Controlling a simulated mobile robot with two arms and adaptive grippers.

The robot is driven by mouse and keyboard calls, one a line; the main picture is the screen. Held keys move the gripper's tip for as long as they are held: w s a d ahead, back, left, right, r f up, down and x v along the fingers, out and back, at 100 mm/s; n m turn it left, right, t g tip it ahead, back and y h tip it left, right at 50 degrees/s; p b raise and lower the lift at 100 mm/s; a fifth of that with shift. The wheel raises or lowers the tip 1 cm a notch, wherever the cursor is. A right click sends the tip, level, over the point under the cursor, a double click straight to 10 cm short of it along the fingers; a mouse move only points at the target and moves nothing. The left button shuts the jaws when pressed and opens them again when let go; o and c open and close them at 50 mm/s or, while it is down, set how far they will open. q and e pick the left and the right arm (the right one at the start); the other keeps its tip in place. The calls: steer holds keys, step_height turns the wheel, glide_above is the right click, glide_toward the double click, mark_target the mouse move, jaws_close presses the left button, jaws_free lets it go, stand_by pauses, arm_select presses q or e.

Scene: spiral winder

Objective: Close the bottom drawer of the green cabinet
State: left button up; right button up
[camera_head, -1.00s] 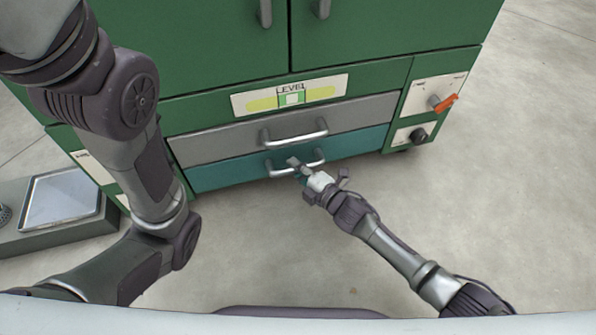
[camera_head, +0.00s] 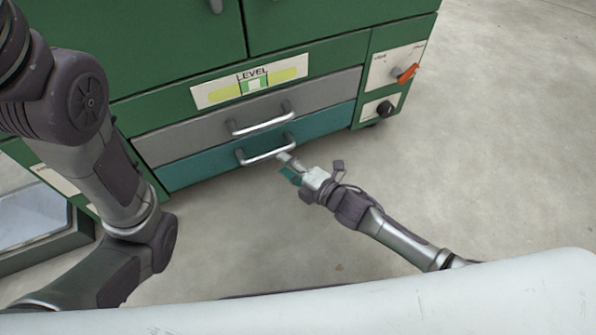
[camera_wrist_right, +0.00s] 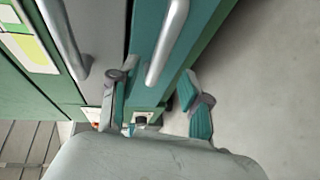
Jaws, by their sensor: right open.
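The green cabinet (camera_head: 165,45) stands ahead with a teal bottom drawer (camera_head: 205,167) under a grey drawer. The teal front looks about flush with the grey one. The bottom drawer has a silver bar handle (camera_head: 264,156); both also show close up in the wrist view, the teal front (camera_wrist_right: 149,22) and the handle (camera_wrist_right: 166,45). My right gripper (camera_head: 311,166) is open and empty. It is just in front of the teal drawer, near the right end of its handle; I cannot tell whether a finger touches the front. My left arm is at the left, its gripper out of view.
The grey drawer (camera_head: 190,138) above has its own handle. A side panel carries an orange switch (camera_head: 407,73) and a black knob (camera_head: 386,108). A grey tray-like unit (camera_head: 45,250) stands at lower left. The floor to the right is clear.

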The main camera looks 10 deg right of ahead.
steer(key=shift+v, duration=2.3)
steer(key=shift+a+r, duration=0.1)
